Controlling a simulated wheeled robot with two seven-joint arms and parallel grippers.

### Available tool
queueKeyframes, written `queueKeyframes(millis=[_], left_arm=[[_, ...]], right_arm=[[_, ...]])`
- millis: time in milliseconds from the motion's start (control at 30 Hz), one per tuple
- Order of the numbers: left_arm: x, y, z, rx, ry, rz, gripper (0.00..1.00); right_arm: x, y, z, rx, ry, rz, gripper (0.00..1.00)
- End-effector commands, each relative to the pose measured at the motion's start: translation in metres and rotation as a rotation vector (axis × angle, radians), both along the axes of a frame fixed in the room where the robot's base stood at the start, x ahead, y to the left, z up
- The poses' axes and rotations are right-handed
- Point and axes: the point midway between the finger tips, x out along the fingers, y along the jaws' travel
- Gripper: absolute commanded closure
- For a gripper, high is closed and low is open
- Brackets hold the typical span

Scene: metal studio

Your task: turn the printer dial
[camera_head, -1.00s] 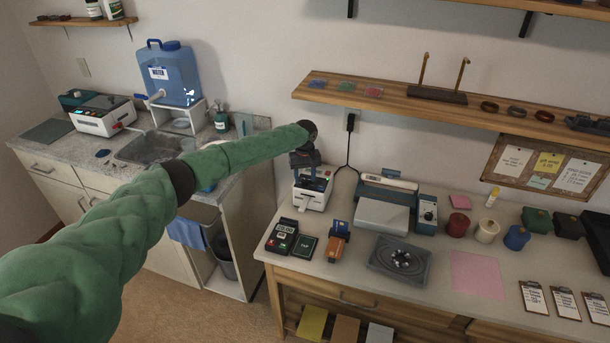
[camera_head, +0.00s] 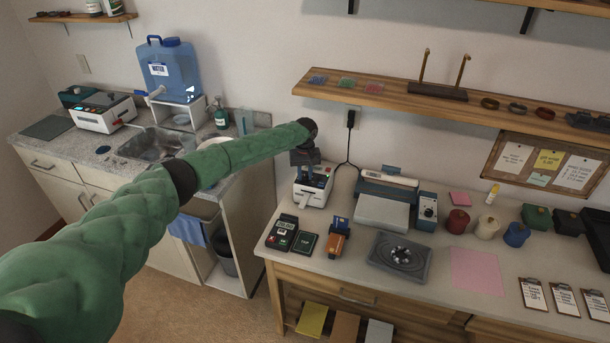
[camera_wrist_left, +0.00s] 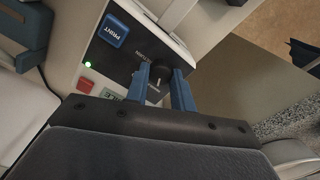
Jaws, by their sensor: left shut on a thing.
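The printer (camera_head: 314,190) is a small white box with a dark top panel, at the left end of the wooden workbench. In the left wrist view its panel (camera_wrist_left: 120,65) shows a blue PRINT button (camera_wrist_left: 113,31), a lit green light, a red button and a black dial (camera_wrist_left: 153,92). My left gripper (camera_wrist_left: 162,84) comes down onto the panel from above, its two blue fingers shut on the dial, one on each side. In the head view the gripper (camera_head: 306,172) hides part of the panel. My right gripper does not show.
A card terminal (camera_head: 282,232) and an orange device (camera_head: 336,244) stand in front of the printer. A white-lidded machine (camera_head: 382,212) stands to its right. A wooden shelf (camera_head: 420,100) hangs above. A black cable runs down the wall behind.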

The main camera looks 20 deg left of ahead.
Motion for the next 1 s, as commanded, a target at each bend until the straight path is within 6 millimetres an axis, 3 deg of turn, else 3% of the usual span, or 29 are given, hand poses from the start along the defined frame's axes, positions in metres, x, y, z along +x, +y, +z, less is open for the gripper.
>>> queueKeyframes(millis=[500,1000], left_arm=[[0.0,-0.001,-0.001,-0.003,-0.001,-0.423,0.99],[0.0,0.0,0.001,-0.003,-0.001,-0.832,0.99]], right_arm=[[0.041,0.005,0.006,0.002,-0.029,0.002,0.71],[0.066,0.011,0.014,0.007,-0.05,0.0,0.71]])
